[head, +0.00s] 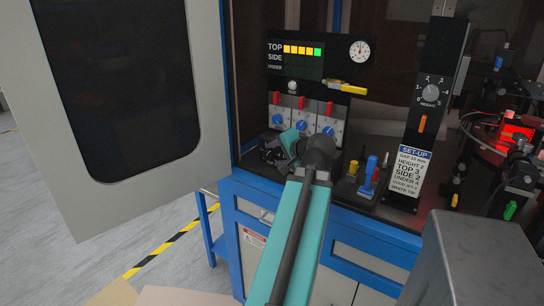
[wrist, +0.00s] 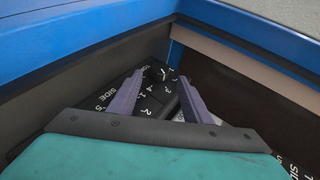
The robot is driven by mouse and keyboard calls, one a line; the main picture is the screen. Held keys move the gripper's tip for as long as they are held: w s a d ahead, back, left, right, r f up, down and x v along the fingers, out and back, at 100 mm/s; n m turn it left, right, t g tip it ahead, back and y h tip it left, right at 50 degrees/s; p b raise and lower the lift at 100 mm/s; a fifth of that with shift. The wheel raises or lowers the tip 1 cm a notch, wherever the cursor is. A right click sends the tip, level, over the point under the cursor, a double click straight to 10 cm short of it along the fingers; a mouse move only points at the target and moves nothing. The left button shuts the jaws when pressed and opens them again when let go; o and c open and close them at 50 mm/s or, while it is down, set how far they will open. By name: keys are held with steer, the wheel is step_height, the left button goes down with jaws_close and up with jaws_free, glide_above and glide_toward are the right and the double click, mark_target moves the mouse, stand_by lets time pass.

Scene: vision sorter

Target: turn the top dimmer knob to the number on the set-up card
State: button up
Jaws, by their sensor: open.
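A black dimmer box (wrist: 108,98) with white numbers and the word SIDE lies below my gripper in the wrist view. A dark knob (wrist: 157,74) shows between the fingertips, ringed by numbers; I cannot read its setting. My gripper (wrist: 157,84) is open, with one finger on each side of it; contact cannot be told. In the head view my own arm mostly hides the box (head: 268,152).
The light display (head: 302,51) has its TOP row lit in yellow with green at the right end; SIDE and UNDER are dark. Red levers and blue knobs (head: 302,126) are behind my wrist. A blue-handled tool (head: 369,170) stands to the right. The cabinet door (head: 120,90) hangs open left.

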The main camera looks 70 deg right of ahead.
steer(key=b+v, duration=0.4)
steer(key=v, duration=0.5)
steer(key=shift+b, duration=0.3)
stand_by(0.5)
step_height(320, 180, up, 10)
steer(key=p, duration=1)
